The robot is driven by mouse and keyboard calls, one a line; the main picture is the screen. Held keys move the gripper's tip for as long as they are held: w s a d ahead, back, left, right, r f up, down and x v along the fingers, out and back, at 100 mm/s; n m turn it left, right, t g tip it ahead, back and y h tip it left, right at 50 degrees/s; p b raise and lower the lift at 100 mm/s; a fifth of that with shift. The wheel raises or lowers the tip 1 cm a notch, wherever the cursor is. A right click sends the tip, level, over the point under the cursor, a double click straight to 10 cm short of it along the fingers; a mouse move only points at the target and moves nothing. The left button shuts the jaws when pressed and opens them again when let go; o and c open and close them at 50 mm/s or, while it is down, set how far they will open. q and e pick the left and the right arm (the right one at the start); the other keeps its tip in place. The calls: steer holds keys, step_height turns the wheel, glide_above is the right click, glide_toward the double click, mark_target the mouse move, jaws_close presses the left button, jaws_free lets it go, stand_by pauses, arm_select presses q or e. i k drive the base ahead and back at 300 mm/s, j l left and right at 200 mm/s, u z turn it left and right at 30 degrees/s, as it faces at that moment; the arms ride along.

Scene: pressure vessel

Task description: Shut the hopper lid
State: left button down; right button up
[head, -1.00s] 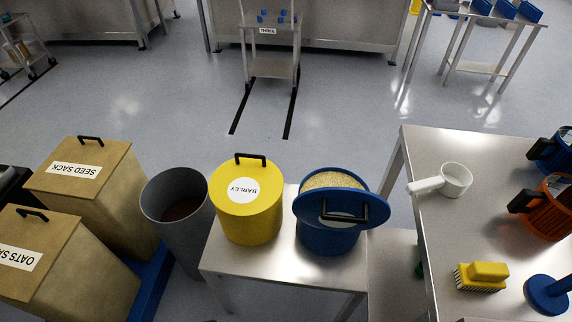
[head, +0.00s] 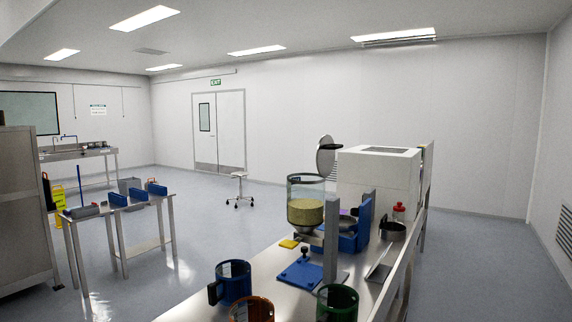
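The hopper (head: 305,200) is a clear cylinder on the long steel bench, a little right of the middle in the head view. It holds yellowish grain in its lower part. Its round grey lid (head: 326,156) stands tilted up on the right side of the rim, so the hopper top is open. Neither of my grippers shows in the head view.
A white boxy machine (head: 378,178) stands behind the hopper on the bench. A blue mug (head: 234,281), an orange mug (head: 252,310) and a green mug (head: 337,302) stand at the near end. A blue board (head: 299,275) lies before the hopper.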

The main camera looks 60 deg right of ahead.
mark_target(325, 156)
steer(key=z, duration=2.15)
